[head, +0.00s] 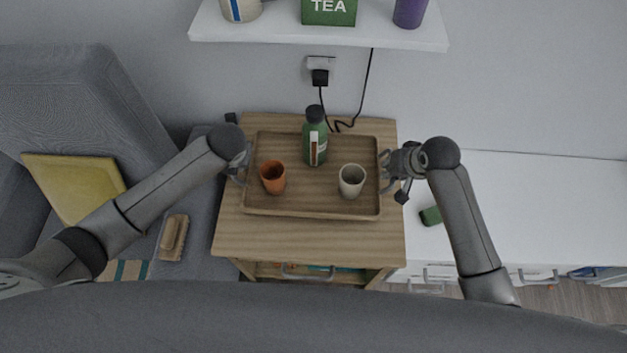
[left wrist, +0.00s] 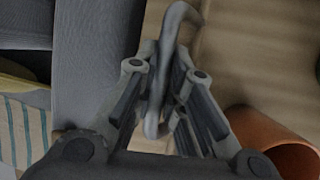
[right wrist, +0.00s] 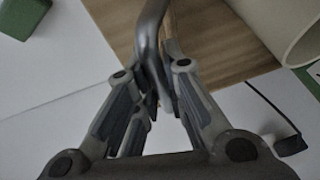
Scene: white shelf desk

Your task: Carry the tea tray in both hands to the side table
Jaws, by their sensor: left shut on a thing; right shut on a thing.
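The wooden tea tray (head: 310,208) is over the wooden side table (head: 300,239) in the head view; I cannot tell whether it touches the top. On it are a green bottle (head: 315,142) with a dark cap, an orange cup (head: 272,178) and a cream cup (head: 351,181), all upright. My left gripper (head: 240,168) is shut on the tray's left metal handle, which shows in the left wrist view (left wrist: 172,35). My right gripper (head: 388,170) is shut on the right handle, seen in the right wrist view (right wrist: 150,30).
A grey sofa with a yellow cushion (head: 75,188) stands at left. A white desk (head: 540,205) is at right, with a small green object (head: 431,215) on it. A wall shelf (head: 320,38) hangs above. A black cable (head: 365,90) runs down behind the table.

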